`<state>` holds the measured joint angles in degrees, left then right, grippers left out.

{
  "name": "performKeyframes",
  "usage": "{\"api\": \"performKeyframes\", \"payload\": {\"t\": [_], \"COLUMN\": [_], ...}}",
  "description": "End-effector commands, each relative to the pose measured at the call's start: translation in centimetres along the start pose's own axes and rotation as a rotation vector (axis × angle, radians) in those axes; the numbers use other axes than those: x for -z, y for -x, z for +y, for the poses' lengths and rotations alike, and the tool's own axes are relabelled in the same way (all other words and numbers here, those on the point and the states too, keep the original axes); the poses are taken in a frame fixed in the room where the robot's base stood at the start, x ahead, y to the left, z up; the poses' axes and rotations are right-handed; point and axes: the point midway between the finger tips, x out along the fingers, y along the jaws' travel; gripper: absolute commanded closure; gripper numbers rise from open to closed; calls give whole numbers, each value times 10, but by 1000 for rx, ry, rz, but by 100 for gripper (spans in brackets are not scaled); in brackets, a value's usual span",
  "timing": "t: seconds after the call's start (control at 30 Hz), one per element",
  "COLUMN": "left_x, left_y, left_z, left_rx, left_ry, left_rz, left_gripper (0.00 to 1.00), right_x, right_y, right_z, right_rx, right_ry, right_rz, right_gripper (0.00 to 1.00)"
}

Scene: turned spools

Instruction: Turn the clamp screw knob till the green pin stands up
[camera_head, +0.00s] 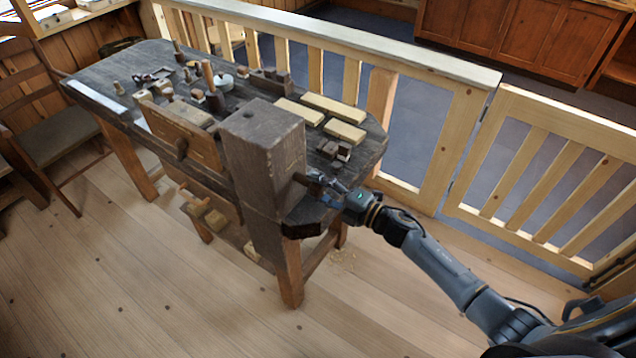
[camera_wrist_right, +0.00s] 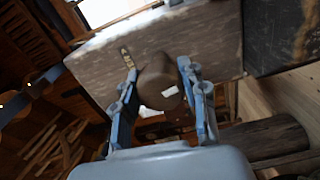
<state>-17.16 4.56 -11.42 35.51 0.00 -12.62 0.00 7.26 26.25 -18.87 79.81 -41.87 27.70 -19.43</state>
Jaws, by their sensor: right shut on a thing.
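A brown round knob (camera_wrist_right: 160,80) sticks out from the face of a dark wooden block (camera_wrist_right: 200,45) in the right wrist view. In the head view the knob (camera_head: 301,179) shows as a short brown stub on the right side of the tall block (camera_head: 264,150) at the bench's near end. My right gripper (camera_head: 316,184) is at that side, with its blue fingers on either side of the knob, shut on it. A small brass-coloured slot or plate (camera_wrist_right: 127,58) is on the block beside the left finger. I cannot make out a green pin in either view. My left gripper is not in view.
The dark workbench (camera_head: 215,95) carries several pale wood blocks (camera_head: 333,108), small turned pieces and tools. A wooden railing (camera_head: 415,110) stands behind it. A chair (camera_head: 45,130) is at the left. The plank floor (camera_head: 150,270) in front is clear.

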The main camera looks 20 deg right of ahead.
Motion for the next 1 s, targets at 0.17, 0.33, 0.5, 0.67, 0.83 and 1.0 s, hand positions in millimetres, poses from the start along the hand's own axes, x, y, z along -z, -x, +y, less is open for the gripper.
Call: {"api": "performKeyframes", "payload": {"t": [0.17, 0.33, 0.5, 0.67, 0.83, 1.0], "left_x": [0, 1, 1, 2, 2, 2], "left_y": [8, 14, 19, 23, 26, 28], "left_z": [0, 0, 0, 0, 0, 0], "left_rx": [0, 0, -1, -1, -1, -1], "left_ry": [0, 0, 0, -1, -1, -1], "left_rz": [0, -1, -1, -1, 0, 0], "left_gripper": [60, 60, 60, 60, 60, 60], "right_x": [-1, -1, -1, -1, -1, 0], "right_y": [2, 2, 2, 2, 3, 3], "right_z": [-1, -2, -3, -4, -6, -6], "right_rx": [6, 7, 7, 8, 8, 9], "right_ry": [-166, -329, -488, -623, -743, -828], "right_rz": [-2, -3, -4, -6, -7, -7], "right_gripper": [89, 89, 89, 89, 89, 89]}}
